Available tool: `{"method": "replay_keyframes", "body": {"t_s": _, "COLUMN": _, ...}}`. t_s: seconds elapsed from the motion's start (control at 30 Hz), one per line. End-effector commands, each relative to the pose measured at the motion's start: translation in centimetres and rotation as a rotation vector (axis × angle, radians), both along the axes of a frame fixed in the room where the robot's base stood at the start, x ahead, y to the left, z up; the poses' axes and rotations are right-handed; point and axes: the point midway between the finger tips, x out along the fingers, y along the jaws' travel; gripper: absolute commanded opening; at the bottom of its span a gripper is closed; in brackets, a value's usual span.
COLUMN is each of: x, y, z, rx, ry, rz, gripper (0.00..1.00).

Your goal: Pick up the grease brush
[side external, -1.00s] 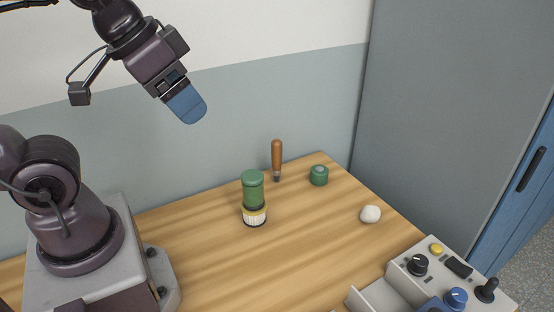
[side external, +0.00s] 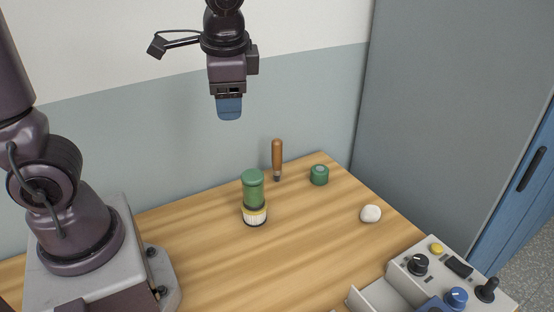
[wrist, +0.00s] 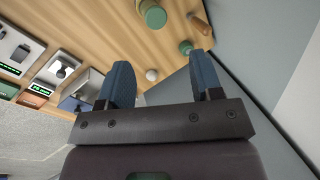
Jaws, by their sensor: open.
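The grease brush (side external: 253,190) looks like a stubby brush with a green handle, a yellow band and pale bristles. It stands upright on its bristles on the wooden table. In the wrist view its green top (wrist: 154,16) shows at the upper edge. My gripper (side external: 229,117) hangs high above the table, pointing down, up and slightly left of the brush in the side view. In the wrist view its two blue fingers (wrist: 161,60) are spread apart with nothing between them.
A wooden-handled tool (side external: 277,155) stands upright behind the brush. A green lidded pot (side external: 319,175) and a white rounded lump (side external: 370,214) are to the right. A control box (side external: 433,268) with knobs is at the front right.

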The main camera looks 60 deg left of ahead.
Motion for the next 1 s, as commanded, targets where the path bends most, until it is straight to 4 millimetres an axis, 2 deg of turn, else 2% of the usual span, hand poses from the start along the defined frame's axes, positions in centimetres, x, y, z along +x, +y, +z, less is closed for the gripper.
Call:
{"method": "replay_keyframes", "body": {"t_s": 0.03, "x": 1.4, "y": 0.4, "z": -1.1, "rx": 0.054, "ry": 0.071, "rz": -0.038, "gripper": 0.60}}
{"method": "replay_keyframes", "body": {"t_s": 0.3, "x": 7.7, "y": 2.4, "z": -6.8, "rx": 0.373, "ry": 0.403, "rz": -0.262, "gripper": 0.60}}
{"method": "replay_keyframes", "body": {"t_s": 0.47, "x": 11.1, "y": 3.0, "z": -11.0, "rx": 0.580, "ry": 0.597, "rz": -0.401, "gripper": 0.60}}
{"method": "replay_keyframes", "body": {"t_s": 0.6, "x": 13.6, "y": 3.2, "z": -15.1, "rx": 0.774, "ry": 0.762, "rz": -0.525, "gripper": 0.60}}
{"method": "replay_keyframes", "body": {"t_s": 0.8, "x": 16.1, "y": 2.8, "z": -20.6, "rx": 1.036, "ry": 0.955, "rz": -0.686, "gripper": 0.60}}
{"method": "replay_keyframes", "body": {"t_s": 0.9, "x": 16.6, "y": 2.4, "z": -22.5, "rx": 1.129, "ry": 1.015, "rz": -0.740, "gripper": 0.60}}
{"method": "replay_keyframes", "body": {"t_s": 1.0, "x": 16.9, "y": 2.3, "z": -23.6, "rx": 1.184, "ry": 1.049, "rz": -0.771, "gripper": 0.60}}
